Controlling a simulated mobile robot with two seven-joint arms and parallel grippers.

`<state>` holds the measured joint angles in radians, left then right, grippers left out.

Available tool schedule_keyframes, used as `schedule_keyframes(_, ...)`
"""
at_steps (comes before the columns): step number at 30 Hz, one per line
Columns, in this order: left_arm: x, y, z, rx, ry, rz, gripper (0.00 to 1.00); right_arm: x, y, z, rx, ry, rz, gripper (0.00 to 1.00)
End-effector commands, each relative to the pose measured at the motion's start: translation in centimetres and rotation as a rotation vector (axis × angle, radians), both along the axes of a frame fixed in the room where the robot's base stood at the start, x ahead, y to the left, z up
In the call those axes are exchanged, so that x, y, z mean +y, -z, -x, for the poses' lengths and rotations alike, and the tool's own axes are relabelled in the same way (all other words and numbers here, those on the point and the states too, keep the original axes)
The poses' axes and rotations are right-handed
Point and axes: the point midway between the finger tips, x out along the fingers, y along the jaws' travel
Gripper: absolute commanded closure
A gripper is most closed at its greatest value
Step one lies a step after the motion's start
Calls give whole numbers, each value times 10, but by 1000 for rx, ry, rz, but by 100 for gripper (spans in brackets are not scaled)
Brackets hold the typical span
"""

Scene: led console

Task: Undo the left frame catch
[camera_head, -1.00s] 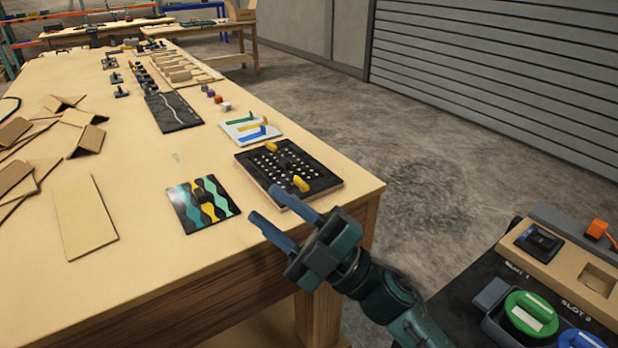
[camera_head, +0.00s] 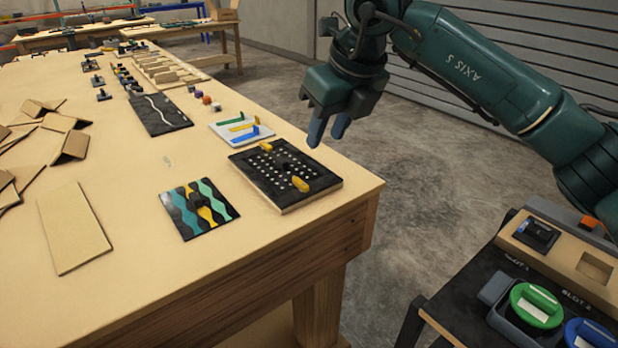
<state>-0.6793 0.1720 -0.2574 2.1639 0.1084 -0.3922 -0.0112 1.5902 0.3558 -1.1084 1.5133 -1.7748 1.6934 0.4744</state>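The black frame board (camera_head: 300,197) with rows of white dots lies near the table's right edge. One yellow catch (camera_head: 265,147) sits at its far edge and another yellow catch (camera_head: 300,184) at its near side. The far one is further left in the picture. Whether either catch is fastened is too small to tell. My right gripper (camera_head: 328,132) hangs above and beyond the board's right side, apart from both catches, fingers pointing down. A gap shows between its blue fingertips, and it holds nothing. My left gripper is not in view.
A white panel (camera_head: 225,128) with coloured levers lies behind the board. A wavy-patterned panel (camera_head: 185,218) lies in front of it. Bent cardboard pieces cover the table's left. A dark stand with a green-lidded container (camera_head: 537,305) is at lower right.

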Motion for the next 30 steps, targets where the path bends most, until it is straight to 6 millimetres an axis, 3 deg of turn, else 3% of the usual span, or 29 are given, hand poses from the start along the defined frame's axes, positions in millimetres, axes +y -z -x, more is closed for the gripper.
schedule_keyframes(5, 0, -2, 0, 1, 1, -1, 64, 3, 18, -6, 2, 3, 7, 66)
schedule_keyframes(18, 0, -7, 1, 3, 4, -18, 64, 24, 98, -32, 2, -1, 3, 66)
schedule_keyframes(24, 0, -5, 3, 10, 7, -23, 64, 28, 116, -39, -1, 0, 2, 66)
schedule_keyframes(30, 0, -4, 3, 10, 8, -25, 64, 29, 120, -40, -1, -1, 3, 66)
